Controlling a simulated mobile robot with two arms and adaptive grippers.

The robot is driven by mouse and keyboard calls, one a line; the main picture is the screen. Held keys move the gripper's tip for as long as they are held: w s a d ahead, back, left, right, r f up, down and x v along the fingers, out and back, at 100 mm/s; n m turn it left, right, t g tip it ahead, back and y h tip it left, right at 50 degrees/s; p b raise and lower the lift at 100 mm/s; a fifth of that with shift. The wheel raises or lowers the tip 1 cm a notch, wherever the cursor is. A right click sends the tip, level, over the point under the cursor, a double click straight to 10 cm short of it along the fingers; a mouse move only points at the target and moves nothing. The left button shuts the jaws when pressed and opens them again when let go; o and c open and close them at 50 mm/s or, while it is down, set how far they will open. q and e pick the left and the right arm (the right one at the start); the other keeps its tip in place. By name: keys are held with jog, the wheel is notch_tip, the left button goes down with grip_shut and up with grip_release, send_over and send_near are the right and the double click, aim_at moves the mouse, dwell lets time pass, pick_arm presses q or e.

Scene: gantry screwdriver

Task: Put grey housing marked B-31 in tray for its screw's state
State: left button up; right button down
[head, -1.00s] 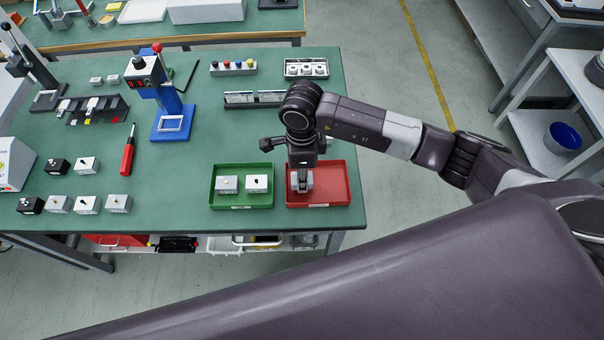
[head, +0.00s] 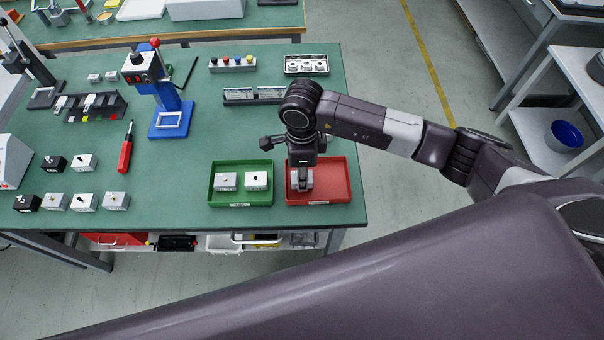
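My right gripper (head: 301,180) points down over the left part of the red tray (head: 335,185). A grey block, likely a housing, shows at its fingertips, partly hidden by them. I cannot tell whether the fingers grip it or whether it rests on the tray floor. The green tray (head: 240,200) beside it holds two grey housings, one on the left (head: 227,181) and one on the right (head: 256,180). More grey housings (head: 84,162) stand at the table's left, some in the front row (head: 116,201). Their markings are too small to read. My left gripper is not in view.
Black housings (head: 54,163) stand among the grey ones. A red screwdriver (head: 126,150), a blue press stand (head: 170,115), a black fixture (head: 95,107) and a white-grey device (head: 12,160) are on the green table. The table middle (head: 190,160) is clear.

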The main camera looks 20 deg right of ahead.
dwell(0.3)
jog(key=c, duration=1.4)
grip_release()
jog(key=shift+c, duration=0.2)
notch_tip(320, 180, up, 12)
jog(key=shift+f, duration=0.1)
